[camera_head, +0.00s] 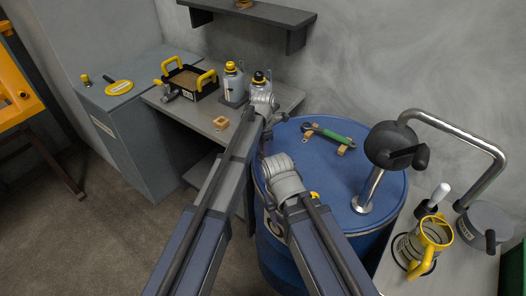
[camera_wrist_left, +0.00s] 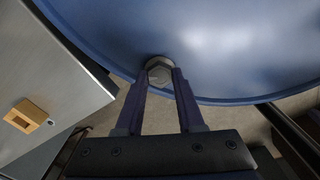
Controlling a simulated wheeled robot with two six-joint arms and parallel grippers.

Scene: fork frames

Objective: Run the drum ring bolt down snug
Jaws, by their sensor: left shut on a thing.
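The blue drum (camera_head: 312,165) stands in the middle, with its lid rim curving through the left wrist view (camera_wrist_left: 225,101). My left gripper (camera_wrist_left: 160,76) is shut on a metal hex bolt head (camera_wrist_left: 160,68) at the drum's edge. In the head view the left gripper (camera_head: 267,146) is small and dark beside the drum's left rim, and the bolt is hidden there. A green-handled wrench (camera_head: 336,137) lies across wooden blocks on the drum lid. My right arm reaches over the drum's near-left side; its fingers are hidden.
A bent steel pipe with a dark round head (camera_head: 391,146) rises above the lid at the right. A grey bench (camera_head: 205,112) left of the drum holds a wooden block (camera_head: 221,122), bottles (camera_head: 233,84) and a black tray (camera_head: 189,82). A yellow mug-like container (camera_head: 425,243) stands lower right.

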